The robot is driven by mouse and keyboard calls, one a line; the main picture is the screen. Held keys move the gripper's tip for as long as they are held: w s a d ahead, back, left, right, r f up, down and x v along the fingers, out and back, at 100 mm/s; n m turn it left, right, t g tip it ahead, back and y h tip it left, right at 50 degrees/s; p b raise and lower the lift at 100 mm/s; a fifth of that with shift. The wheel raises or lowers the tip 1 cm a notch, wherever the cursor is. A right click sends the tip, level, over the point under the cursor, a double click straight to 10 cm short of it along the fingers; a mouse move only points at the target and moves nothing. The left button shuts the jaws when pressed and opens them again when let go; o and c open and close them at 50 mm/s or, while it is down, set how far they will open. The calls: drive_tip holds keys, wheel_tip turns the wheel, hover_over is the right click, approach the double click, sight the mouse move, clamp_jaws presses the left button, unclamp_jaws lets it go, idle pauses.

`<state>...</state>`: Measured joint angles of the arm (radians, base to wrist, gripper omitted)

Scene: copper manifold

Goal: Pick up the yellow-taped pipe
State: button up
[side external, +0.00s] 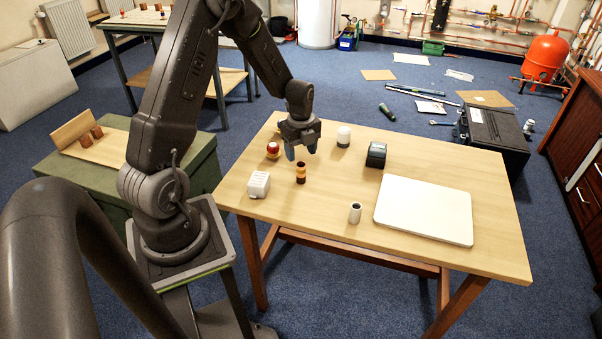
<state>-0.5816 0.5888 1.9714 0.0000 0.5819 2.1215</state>
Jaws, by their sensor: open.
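A short dark copper-brown pipe with a yellow band, the yellow-taped pipe (300,173), stands upright on the left part of the wooden table (335,222). My gripper (302,152) points down just above and behind the pipe in the side external view. Its two blue-grey fingertips are apart with nothing visible between them. The gripper appears not to touch the pipe, though the exact gap in depth cannot be told from this single view.
A white-topped jar (343,136), a dark device (376,154), a grey cylinder (355,212) and a white board (424,209) lie further right.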

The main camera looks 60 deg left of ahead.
sight(301, 172)
wheel_tip(301, 172, down, 8)
drive_tip(key=shift+f, duration=0.2)
idle(0.3)
drive_tip(key=shift+c, duration=0.2)
drive_tip(key=c, duration=0.9)
drive_tip(key=shift+r, duration=0.2)
drive_tip(key=shift+c, duration=0.2)
